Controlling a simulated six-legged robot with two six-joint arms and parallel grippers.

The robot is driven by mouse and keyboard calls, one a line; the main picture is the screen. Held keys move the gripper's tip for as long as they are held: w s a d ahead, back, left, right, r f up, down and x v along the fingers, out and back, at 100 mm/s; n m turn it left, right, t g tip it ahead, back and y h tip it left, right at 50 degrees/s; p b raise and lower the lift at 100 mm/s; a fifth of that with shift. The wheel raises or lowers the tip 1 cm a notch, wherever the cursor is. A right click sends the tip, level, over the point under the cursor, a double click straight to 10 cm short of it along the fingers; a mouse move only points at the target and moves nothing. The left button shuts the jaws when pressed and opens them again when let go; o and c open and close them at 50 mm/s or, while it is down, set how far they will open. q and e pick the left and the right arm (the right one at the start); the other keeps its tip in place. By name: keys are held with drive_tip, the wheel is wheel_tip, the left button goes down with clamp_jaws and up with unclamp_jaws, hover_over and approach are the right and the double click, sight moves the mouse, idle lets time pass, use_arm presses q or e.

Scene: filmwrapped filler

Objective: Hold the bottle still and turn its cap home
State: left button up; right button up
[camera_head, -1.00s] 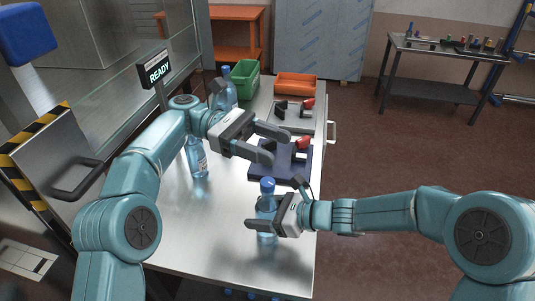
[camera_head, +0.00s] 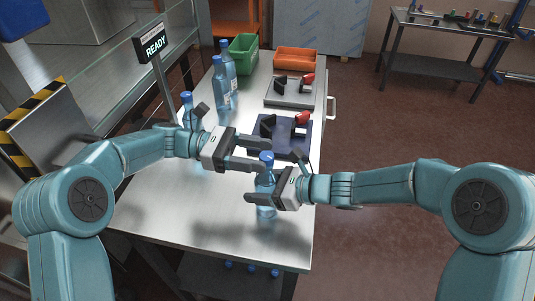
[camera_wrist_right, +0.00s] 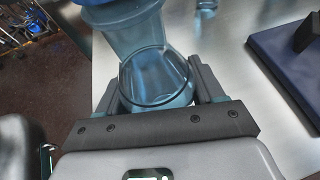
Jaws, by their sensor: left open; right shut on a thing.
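A clear blue bottle (camera_head: 265,181) stands upright near the front right of the steel table, with a blue cap (camera_head: 267,157) on its top. My right gripper (camera_head: 260,198) is shut around the bottle's body. In the right wrist view the bottle (camera_wrist_right: 152,72) sits between the fingers of my right gripper (camera_wrist_right: 155,85), and only a blue edge of the cap (camera_wrist_right: 95,3) shows at the top. My left gripper (camera_head: 263,156) is open, its two fingers pointing right at cap height. The fingertips are close to the cap; whether they touch it I cannot tell.
Several other bottles (camera_head: 220,85) stand along the table's left side, one partly behind my left arm. A dark blue plate (camera_head: 262,150) with a red-handled clamp lies just behind the held bottle. A green bin (camera_head: 243,54) and an orange bin (camera_head: 295,60) stand at the back.

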use_arm(q)
drive_tip(key=shift+x, duration=1.3)
drive_tip(key=c, duration=1)
drive_tip(key=shift+o, duration=0.2)
drive_tip(key=shift+w+d+m+g+y, duration=0.1)
drive_tip(key=shift+m+g+y, duration=0.3)
drive_tip(key=shift+m+g, duration=0.5)
drive_tip(key=shift+w+m+g+y, duration=0.1)
drive_tip(key=shift+m+g+y, duration=0.35)
drive_tip(key=shift+g, duration=0.75)
drive_tip(key=shift+s+m+g+y, duration=0.15)
drive_tip(key=shift+m+g+y, duration=0.3)
drive_tip(key=shift+m+g, duration=0.4)
drive_tip(key=o, duration=1)
drive_tip(key=shift+c, duration=0.2)
drive_tip(key=shift+r+n, duration=0.1)
drive_tip(key=shift+n, duration=0.2)
